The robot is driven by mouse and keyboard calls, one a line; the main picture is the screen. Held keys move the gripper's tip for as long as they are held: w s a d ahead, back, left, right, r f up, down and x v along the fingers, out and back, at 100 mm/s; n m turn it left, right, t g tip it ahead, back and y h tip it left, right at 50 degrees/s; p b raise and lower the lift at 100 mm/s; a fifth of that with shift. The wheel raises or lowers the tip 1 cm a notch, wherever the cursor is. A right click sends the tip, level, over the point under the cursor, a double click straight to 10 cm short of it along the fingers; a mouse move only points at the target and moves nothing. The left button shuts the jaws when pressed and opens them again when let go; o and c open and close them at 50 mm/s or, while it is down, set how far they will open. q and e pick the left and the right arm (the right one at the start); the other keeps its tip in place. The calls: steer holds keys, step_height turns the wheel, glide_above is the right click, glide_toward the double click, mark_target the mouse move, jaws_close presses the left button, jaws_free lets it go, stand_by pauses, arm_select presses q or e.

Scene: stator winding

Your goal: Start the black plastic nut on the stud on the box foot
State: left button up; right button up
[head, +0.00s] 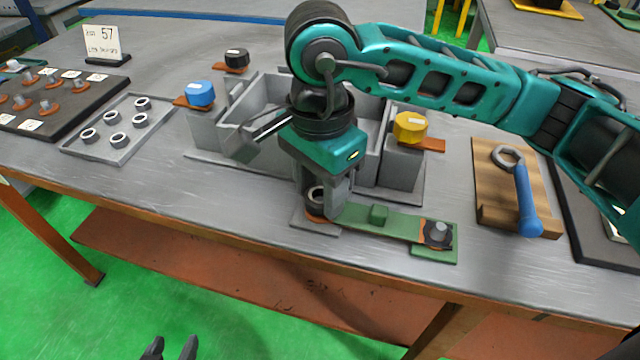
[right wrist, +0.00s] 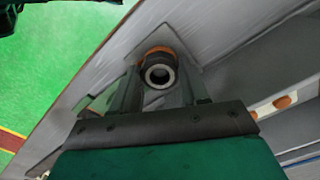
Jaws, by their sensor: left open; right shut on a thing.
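The black plastic nut (right wrist: 159,73) has a pale ring on its top face and sits between the fingers of my right gripper (right wrist: 158,92). In the head view the nut (head: 316,194) is upright, right above the orange lug (head: 318,216) on the box foot (head: 300,222). The orange lug (right wrist: 158,50) shows just behind the nut in the right wrist view. The stud on this foot is hidden under the nut, and I cannot tell whether threads are engaged. My left gripper (head: 170,350) is open and empty at the bottom edge, away from the table.
A green bar (head: 385,217) runs right from the foot to a black nut on a stud (head: 437,233). The grey box (head: 262,95) stands behind, with blue (head: 200,94), black (head: 237,57) and yellow (head: 410,127) caps. A tray (head: 108,150) holds several nuts. A wrench (head: 524,195) lies right.

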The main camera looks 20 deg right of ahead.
steer(key=shift+s+f, duration=0.1)
steer(key=shift+f, duration=0.15)
steer(key=m, duration=0.2)
steer(key=shift+m+b, duration=0.3)
steer(key=shift+b, duration=0.1)
steer(key=m, duration=0.3)
steer(key=shift+m, duration=0.4)
steer(key=o, duration=1)
steer(key=shift+r, duration=0.15)
steer(key=shift+r, duration=0.1)
steer(key=shift+r+p, duration=1.7)
steer(key=shift+r, duration=1.75)
steer(key=shift+r, duration=0.1)
